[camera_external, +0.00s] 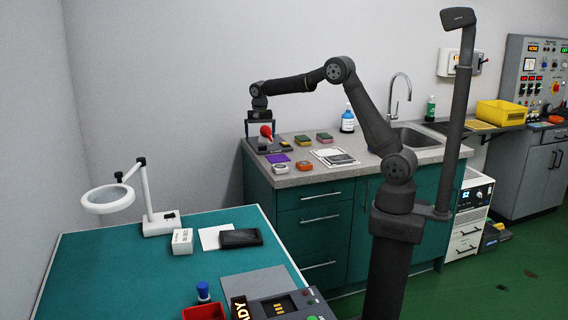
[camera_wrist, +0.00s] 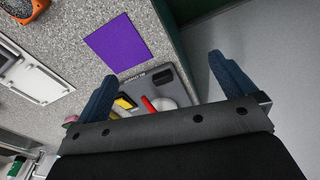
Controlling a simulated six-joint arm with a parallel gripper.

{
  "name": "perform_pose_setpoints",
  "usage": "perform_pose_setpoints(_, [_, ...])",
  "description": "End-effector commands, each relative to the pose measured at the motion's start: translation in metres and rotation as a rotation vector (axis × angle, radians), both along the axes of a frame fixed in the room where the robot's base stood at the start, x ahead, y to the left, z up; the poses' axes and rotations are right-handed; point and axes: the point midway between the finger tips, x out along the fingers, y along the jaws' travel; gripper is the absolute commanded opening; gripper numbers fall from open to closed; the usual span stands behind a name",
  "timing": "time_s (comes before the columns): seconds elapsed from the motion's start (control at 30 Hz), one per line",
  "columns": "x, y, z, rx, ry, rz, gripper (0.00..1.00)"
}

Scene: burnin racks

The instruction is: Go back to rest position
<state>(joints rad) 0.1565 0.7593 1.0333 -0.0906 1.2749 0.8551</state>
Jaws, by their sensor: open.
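My gripper (camera_external: 260,128) is at the end of my outstretched arm, above the left end of the grey counter. In the wrist view my gripper (camera_wrist: 161,68) shows two blue fingers spread wide apart, with nothing held between them. Below and between the fingers lies a dark grey tray (camera_wrist: 164,78) with a red and white item (camera_wrist: 150,104) and a yellow item (camera_wrist: 125,102). The red item (camera_external: 266,131) also shows close to my gripper in the external view. The gripper body hides part of the tray.
The green table (camera_external: 110,260) holds a magnifier lamp (camera_external: 107,199). Space above the counter is open.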

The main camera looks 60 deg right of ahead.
Motion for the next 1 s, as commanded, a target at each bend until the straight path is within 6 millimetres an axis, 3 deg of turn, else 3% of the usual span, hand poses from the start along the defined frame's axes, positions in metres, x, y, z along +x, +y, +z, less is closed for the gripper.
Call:
perform_pose_setpoints(0.3, [0.008, 0.064, -0.001, 0.003, -0.001, 0.162, 1.00])
perform_pose_setpoints(0.5, [0.010, 0.093, -0.001, 0.003, -0.001, 0.237, 1.00])
perform_pose_setpoints(0.7, [0.010, 0.105, -0.001, 0.003, -0.002, 0.269, 1.00])
perform_pose_setpoints(1.0, [0.010, 0.106, -0.001, 0.003, -0.001, 0.272, 1.00])
